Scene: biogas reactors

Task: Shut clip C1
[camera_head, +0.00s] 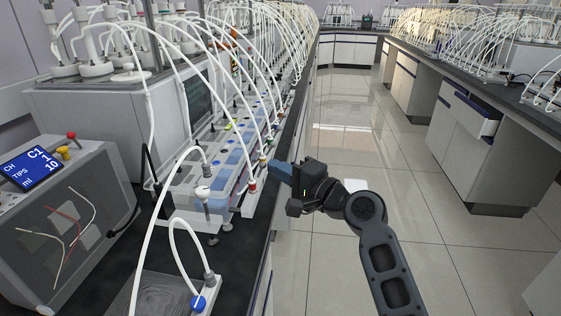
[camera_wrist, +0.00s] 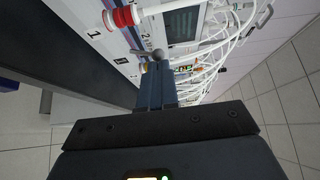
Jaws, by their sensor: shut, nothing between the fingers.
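My gripper (camera_head: 274,166) is shut and empty, its blue-grey fingers pointing at the front edge of the tube rack on the left bench. In the wrist view my fingers (camera_wrist: 157,72) end just short of a small grey knob (camera_wrist: 158,54), beside the printed numeral 2. A red clip (camera_head: 253,185) on a white tube sits near my fingertips, apart from them. It also shows in the wrist view (camera_wrist: 122,17), near the printed numeral 1. A yellow clip (camera_head: 263,160) is just behind it. I read no C1 label on any clip and cannot tell its open or shut state.
A blue clip (camera_head: 199,303) is on a tube at the front. White tubes arch closely over the rack. The tiled aisle (camera_head: 345,130) at right is free.

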